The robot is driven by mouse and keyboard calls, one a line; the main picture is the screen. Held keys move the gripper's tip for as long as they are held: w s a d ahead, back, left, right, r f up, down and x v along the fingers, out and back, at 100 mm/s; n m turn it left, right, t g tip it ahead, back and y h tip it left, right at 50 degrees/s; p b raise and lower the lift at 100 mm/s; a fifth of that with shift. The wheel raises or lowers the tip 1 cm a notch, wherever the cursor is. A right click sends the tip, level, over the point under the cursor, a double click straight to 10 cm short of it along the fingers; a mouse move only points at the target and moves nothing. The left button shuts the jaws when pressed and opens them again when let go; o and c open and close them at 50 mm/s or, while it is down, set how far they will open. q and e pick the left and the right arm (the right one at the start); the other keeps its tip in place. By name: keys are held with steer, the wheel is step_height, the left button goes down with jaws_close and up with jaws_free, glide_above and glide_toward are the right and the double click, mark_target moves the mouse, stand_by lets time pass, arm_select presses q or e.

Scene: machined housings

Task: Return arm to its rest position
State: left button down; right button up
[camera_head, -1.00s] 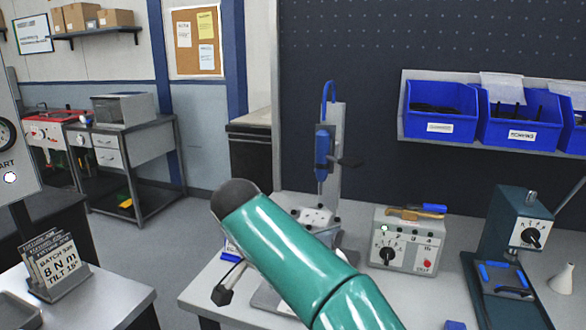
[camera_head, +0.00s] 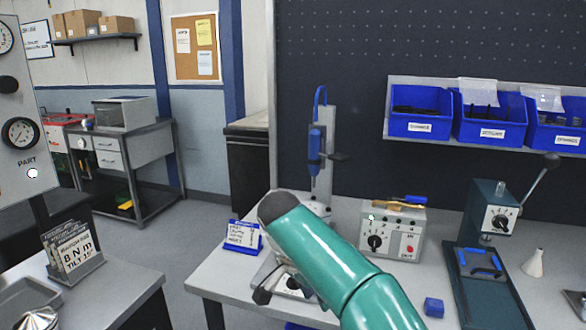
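My teal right arm comes in from the bottom right, its dark rounded end lying over the bench in the middle of the picture. My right gripper (camera_head: 272,287) shows only in part below this arm, as dark finger pieces near the bench's left part. The arm hides the rest, and I cannot tell whether it is open or shut. I see nothing clearly held in it. My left gripper is not in view.
The bench (camera_head: 215,275) bears a blue-based card stand (camera_head: 243,238), a blue-handled tool on a stand (camera_head: 315,150), a control box (camera_head: 390,232), a lever press (camera_head: 490,215) and a small blue block (camera_head: 433,307). Blue bins (camera_head: 420,112) hang behind. A gauge panel (camera_head: 15,165) stands left.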

steer(key=s+d+f+g+p, duration=0.15)
steer(key=d+f+g, duration=0.25)
steer(key=d+f, duration=0.65)
steer(key=s+d+f+n+g+y+p, duration=0.1)
steer(key=s+d+f, duration=0.1)
steer(key=s+f, duration=0.45)
steer(key=s+d+f+g+y, duration=0.1)
steer(key=s+f, duration=0.2)
steer(key=f, duration=0.6)
steer(key=s+a+f+n+t+y+p, duration=0.1)
steer(key=s+a+f+n+y, duration=0.3)
steer(key=s, duration=0.7)
steer(key=s+a+f+y, duration=0.2)
steer(key=s+f, duration=0.3)
steer(key=s, duration=0.5)
steer(key=w+n+t, duration=0.1)
steer(key=w+t, duration=0.1)
steer(key=w+n+t, duration=0.1)
steer(key=shift+w+d+f+n+h, duration=0.15)
steer(key=shift+w+f+n+h, duration=0.1)
steer(key=shift+w+n+h, duration=0.05)
